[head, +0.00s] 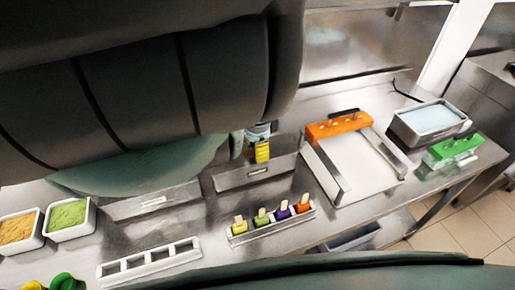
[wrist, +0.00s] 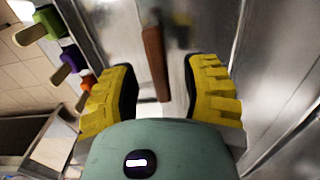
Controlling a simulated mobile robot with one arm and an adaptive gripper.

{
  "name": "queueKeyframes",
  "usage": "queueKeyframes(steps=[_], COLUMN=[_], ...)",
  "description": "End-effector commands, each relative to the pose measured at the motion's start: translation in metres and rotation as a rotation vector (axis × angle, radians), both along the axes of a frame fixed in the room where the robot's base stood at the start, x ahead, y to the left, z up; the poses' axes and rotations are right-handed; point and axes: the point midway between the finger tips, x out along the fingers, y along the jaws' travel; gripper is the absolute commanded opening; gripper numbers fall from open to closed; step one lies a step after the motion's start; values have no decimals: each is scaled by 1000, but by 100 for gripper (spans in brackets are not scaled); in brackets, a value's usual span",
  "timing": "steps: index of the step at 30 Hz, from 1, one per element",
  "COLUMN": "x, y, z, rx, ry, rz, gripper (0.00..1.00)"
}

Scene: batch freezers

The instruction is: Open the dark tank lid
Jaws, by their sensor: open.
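My gripper (wrist: 166,95) is open and has yellow ribbed finger pads. In the wrist view, a narrow reddish-brown bar (wrist: 155,60) shows in the gap between the fingers, over a steel surface. It looks like a handle or strip, and I cannot tell if it belongs to the dark tank lid. Neither finger is seen closed on it. In the head view, a yellow finger of my gripper (head: 262,152) shows beside a low steel box front (head: 257,176) on the counter. No dark tank lid can be clearly made out. My arm hides much of the upper left.
A rack (head: 275,224) of several coloured ice pops stands in front of the steel box. An empty slotted rack (head: 150,262) lies left of it. Tubs of tan (head: 17,229) and green (head: 68,214) contents stand at the left. An orange-handled frame (head: 338,124) is at right.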

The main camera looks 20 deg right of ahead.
Motion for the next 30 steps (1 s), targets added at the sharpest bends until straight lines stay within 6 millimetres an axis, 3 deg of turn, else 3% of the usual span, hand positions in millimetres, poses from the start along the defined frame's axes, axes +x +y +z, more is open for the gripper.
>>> queueKeyframes(steps=[3,4,19,30], x=[0,0,0,0], y=[0,0,0,0], z=[0,0,0,0], rx=[0,0,0,-1], ry=[0,0,1,1], rz=[0,0,0,0], gripper=[46,50,0,0])
